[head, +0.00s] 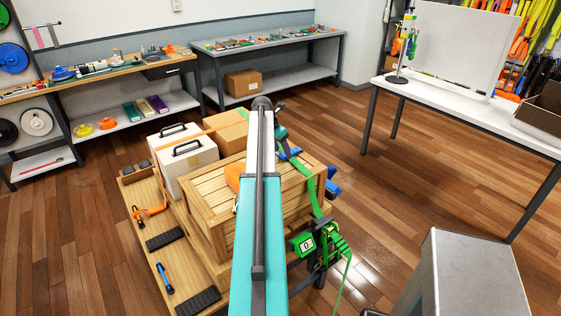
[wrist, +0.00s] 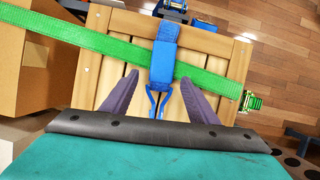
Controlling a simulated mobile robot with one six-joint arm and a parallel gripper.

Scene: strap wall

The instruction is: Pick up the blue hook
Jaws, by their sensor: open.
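In the wrist view the blue hook (wrist: 157,103), a double-pronged wire shape, hangs from a blue webbing piece (wrist: 164,62) that crosses over a green strap (wrist: 100,41). The hook lies over the slatted lid of the wooden crate (wrist: 215,47). My gripper (wrist: 159,77) is open and empty, with one purple-grey finger on each side of the hook and a gap to both. In the head view my arm hides much of the crate (head: 293,186); a bit of blue (head: 289,153) shows beside it, but I cannot tell if it is the hook.
A white case (head: 183,158) and a cardboard box (head: 229,130) stand behind the crate on a wooden base (head: 178,275). A green ratchet (head: 304,243) hangs at the crate's front right. A grey metal block (head: 463,280) stands front right. Open floor lies to the right.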

